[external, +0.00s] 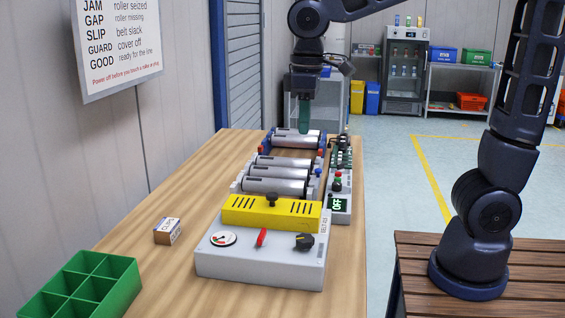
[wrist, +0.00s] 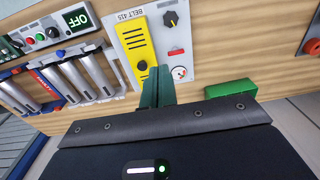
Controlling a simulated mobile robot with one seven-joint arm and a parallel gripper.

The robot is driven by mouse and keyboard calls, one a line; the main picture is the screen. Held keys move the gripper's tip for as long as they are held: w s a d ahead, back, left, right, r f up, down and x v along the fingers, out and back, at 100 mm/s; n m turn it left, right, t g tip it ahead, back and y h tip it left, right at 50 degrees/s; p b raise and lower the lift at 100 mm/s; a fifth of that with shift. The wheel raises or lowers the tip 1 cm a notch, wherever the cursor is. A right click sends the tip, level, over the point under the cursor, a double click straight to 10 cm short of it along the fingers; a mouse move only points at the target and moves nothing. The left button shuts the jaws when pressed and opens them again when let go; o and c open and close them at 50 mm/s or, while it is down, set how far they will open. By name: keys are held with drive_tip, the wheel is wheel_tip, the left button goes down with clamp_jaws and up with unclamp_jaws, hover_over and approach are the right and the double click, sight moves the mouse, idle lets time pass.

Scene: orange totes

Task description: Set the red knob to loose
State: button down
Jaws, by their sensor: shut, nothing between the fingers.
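The red knob (external: 261,237) is on the sloped front of a grey control box (external: 250,268), between a round gauge (external: 223,238) and a black knob (external: 304,241). In the external view it stands nearly upright, leaning slightly. It also shows in the wrist view as a small red bar (wrist: 176,51). I cannot read any "loose" mark beside it. My gripper (external: 304,118) hangs above the far end of the rollers, well behind and above the knob. Its green fingers (wrist: 158,86) are together and empty.
A yellow slotted cover (external: 240,211) sits behind the knob panel. Grey rollers (external: 275,186) lie behind it, with a switch strip (external: 341,217) reading OFF alongside. A small brown box (external: 167,231) and a green divided tray (external: 85,285) stand left. Bare table lies between.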

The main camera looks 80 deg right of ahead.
sight(262, 238)
drive_tip(key=w+a+f+g, duration=0.2)
drive_tip(key=w+f, duration=0.5)
drive_tip(key=w, duration=0.2)
drive_tip(key=w+a+f+g, duration=0.2)
drive_tip(key=w+a+f, duration=0.1)
drive_tip(key=w+f, duration=0.5)
drive_tip(key=shift+w+a+g, duration=0.3)
drive_tip(key=shift+w+g, duration=0.1)
drive_tip(key=shift+w, duration=0.8)
drive_tip(key=x, duration=0.9)
drive_tip(key=shift+s+d+f, duration=0.1)
drive_tip(key=shift+s+f, duration=0.05)
drive_tip(key=shift+f, duration=0.25)
drive_tip(key=s, duration=0.3)
drive_tip(key=shift+s, duration=0.5)
